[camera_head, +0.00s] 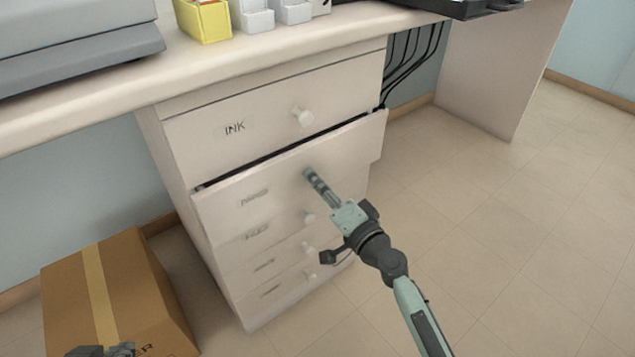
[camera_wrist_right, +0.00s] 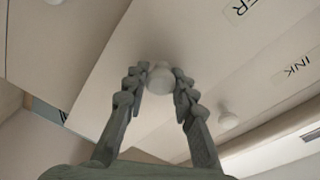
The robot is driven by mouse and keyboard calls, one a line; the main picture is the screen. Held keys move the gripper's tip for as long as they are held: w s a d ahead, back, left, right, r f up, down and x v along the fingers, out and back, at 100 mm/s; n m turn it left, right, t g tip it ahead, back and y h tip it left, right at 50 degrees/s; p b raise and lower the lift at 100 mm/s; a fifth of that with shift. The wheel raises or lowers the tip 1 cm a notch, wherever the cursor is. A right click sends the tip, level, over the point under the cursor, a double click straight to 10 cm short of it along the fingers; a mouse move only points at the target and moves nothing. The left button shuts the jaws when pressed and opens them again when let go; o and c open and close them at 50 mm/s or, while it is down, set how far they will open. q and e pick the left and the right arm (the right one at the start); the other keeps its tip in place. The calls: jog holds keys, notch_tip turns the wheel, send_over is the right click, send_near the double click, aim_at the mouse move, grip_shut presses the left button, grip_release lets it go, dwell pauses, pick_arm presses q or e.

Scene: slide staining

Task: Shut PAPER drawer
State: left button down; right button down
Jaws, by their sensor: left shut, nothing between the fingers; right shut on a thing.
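The PAPER drawer (camera_head: 235,190) is the second one down in the white cabinet, under the INK drawer. It stands partly open, with a dark gap along its top edge. Its label is blurred in the head view, and letters ending in "ER" show in the right wrist view. My right gripper (camera_head: 312,178) is at this drawer's front and shut on its round white knob (camera_wrist_right: 160,78), with a finger on each side in the right wrist view. My left gripper (camera_head: 100,351) is shut and empty at the bottom left, over the cardboard box; only its tip shows.
The INK drawer (camera_head: 205,135) above is closed. Lower drawers with knobs (camera_head: 308,217) sit below. A cardboard box (camera_head: 150,275) stands on the floor left of the cabinet. The desk top (camera_head: 300,48) overhangs the drawers. The floor to the right is clear.

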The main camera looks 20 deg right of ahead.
jog(key=x, duration=0.3)
jog(key=shift+w+a, duration=0.1)
jog(key=shift+a, duration=0.15)
pick_arm(q)
jog(key=shift+s+a+f, duration=0.15)
jog(key=shift+s+a, duration=0.2)
jog(key=shift+s, duration=0.05)
pick_arm(e)
jog(key=shift+r, duration=0.1)
jog(key=c, duration=1.2)
grip_release()
jog(key=shift+w, duration=0.1)
pick_arm(q)
jog(key=shift+w, duration=0.1)
pick_arm(e)
jog(key=shift+s, duration=0.3)
jog(key=v, duration=1.1)
jog(key=shift+s, duration=0.25)
